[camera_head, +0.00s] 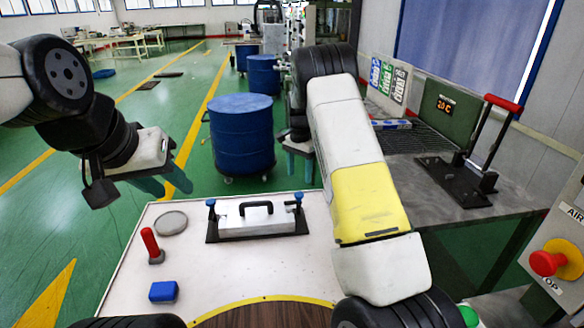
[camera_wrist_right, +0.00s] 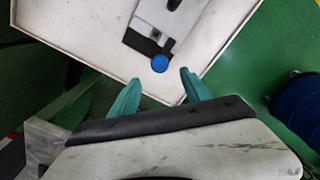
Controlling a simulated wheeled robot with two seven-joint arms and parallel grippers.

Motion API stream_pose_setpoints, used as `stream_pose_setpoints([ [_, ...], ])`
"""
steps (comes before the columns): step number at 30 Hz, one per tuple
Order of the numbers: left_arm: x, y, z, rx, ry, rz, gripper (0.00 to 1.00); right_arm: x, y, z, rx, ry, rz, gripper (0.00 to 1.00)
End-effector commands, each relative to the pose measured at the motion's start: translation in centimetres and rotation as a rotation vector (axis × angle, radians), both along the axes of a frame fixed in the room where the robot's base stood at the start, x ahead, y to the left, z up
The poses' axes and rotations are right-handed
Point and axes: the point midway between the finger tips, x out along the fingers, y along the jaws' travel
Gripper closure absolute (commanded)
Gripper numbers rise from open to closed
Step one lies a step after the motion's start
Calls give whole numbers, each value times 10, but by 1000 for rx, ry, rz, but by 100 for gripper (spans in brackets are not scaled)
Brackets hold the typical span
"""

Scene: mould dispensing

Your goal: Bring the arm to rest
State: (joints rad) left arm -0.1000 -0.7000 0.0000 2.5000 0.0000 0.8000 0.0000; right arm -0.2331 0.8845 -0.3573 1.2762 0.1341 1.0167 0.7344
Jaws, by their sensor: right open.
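My left gripper (camera_head: 172,192) hangs in the air at the left, over the green floor and beyond the white table (camera_head: 125,285). Its two teal fingers are spread with nothing between them. My right arm reaches up across the right of the table, and my right gripper (camera_head: 298,176) is partly hidden behind it, near the table's far edge. In the right wrist view, the right gripper (camera_wrist_right: 160,92) shows two teal fingers apart and empty. They point towards the table's edge, short of a blue-knobbed clamp (camera_wrist_right: 160,63).
On the table are a metal mould with a black handle (camera_head: 257,221), a red-handled tool (camera_head: 151,246), a blue block (camera_head: 163,291) and a grey disc (camera_head: 171,223). A blue drum (camera_head: 241,135) stands beyond. A lever press (camera_head: 462,180) is on the right bench (camera_head: 430,205).

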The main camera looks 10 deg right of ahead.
Motion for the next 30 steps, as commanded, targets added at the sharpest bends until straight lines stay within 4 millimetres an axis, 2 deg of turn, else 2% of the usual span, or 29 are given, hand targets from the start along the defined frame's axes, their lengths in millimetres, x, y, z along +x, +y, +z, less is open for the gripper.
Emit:
stream_pose_setpoints([
  [5, 0, 0, 0, 0, 0, 0, 64, -2, -1, 10, 9, -11, 6, 44],
  [8, 0, 0, 0, 0, 0, 0, 64, -12, -5, 36, 30, -35, 28, 44],
  [11, 0, 0, 0, 0, 0, 0, 64, -31, -8, 75, 64, -73, 72, 44],
  [15, 0, 0, 0, 0, 0, 0, 64, -68, -11, 129, 106, -138, 155, 44],
  [21, 0, 0, 0, 0, 0, 0, 64, -133, -11, 192, 139, -240, 291, 44],
  [27, 0, 0, 0, 0, 0, 0, 64, -207, -8, 235, 136, -349, 443, 44],
  [30, 0, 0, 0, 0, 0, 0, 64, -245, -6, 248, 119, -404, 521, 44],
])
